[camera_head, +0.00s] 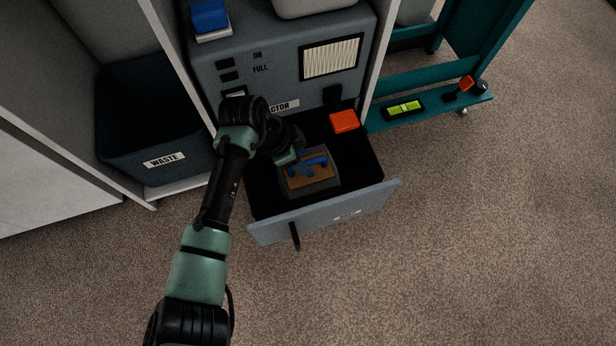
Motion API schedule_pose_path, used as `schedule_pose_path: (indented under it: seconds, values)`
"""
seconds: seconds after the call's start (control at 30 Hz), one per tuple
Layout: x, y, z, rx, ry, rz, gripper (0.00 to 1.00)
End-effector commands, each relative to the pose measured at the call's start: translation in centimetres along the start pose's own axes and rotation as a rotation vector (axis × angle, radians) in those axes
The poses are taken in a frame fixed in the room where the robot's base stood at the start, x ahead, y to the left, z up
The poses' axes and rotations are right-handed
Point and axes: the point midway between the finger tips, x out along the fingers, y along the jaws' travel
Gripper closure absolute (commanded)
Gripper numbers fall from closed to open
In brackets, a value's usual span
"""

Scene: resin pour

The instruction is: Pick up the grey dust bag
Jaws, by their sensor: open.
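The grey dust bag (331,182), with a brown panel on its upper side, lies in the open drawer below the extractor unit. My gripper (309,167), with blue fingers, is over the brown panel from the upper left. Its jaws are open, and the bag still rests in the drawer. I cannot tell whether the fingers touch it. My wrist and forearm hide the drawer's left part and some of the bag's upper left side.
The drawer front (325,212) stands out over carpet. An orange block (344,121) is at the drawer's back right. A dark waste bin (125,135) is at left, and a teal shelf (440,108) with a yellow-green level (404,108) at right. The carpet at right is clear.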

Motion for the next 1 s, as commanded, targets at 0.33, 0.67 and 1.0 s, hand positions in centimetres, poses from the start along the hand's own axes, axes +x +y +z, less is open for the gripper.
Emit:
schedule_pose_path:
  seconds: [0.33, 0.67, 1.0]
  values:
    - [3.5, -0.3, 0.0, -0.001, 0.000, -0.001, 0.48]
    - [3.4, -0.3, 0.0, -0.001, 0.001, -0.001, 0.73]
    - [3.4, -0.2, 0.0, -0.001, 0.000, -0.001, 1.00]
